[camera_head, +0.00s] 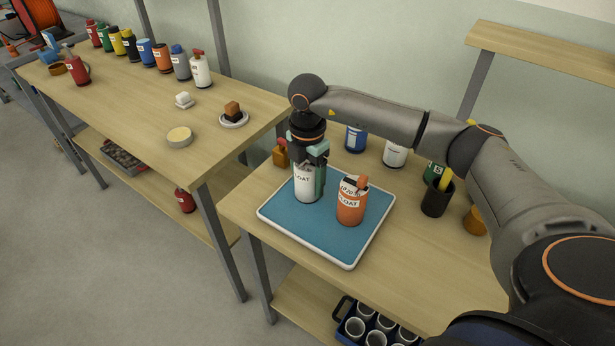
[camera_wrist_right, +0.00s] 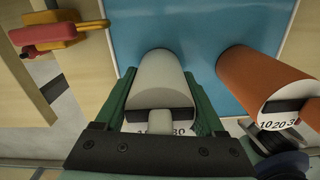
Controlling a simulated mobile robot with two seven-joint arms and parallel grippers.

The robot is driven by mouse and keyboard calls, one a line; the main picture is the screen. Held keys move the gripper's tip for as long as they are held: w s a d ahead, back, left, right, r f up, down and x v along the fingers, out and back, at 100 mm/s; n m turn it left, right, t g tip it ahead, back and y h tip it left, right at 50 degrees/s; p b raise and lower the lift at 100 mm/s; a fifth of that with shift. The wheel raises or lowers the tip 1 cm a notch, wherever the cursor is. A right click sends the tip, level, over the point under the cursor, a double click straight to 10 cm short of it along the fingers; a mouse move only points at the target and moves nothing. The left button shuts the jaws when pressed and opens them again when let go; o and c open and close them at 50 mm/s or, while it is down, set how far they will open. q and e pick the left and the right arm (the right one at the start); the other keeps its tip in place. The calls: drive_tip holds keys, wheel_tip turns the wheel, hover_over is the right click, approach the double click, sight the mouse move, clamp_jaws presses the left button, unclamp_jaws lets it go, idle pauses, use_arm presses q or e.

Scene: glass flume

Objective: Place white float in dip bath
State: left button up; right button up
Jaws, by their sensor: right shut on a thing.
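The white float (camera_head: 305,185), a white cylinder with dark lettering, stands upright at the left part of a blue tray (camera_head: 350,252) with a white rim. My right gripper (camera_head: 312,172) comes down over it from above and is shut on it. In the right wrist view the white float (camera_wrist_right: 160,75) sits between the green fingers (camera_wrist_right: 162,108). I cannot tell whether its base touches the tray. An orange float (camera_head: 351,205) stands just right of it, apart. No label reads dip bath; the blue tray is the only bath-like thing. My left gripper is out of view.
A black cup (camera_head: 437,198) with a yellow handle, a blue can (camera_head: 355,138) and a white can (camera_head: 395,154) stand behind the tray. A second table (camera_head: 130,110) at left holds several bottles in a row. The tray's front half is clear.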

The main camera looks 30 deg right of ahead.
drive_tip(key=o, duration=1.5)
drive_tip(key=shift+f, duration=0.1)
wheel_tip(320, 180, up, 12)
drive_tip(key=shift+r, duration=0.2)
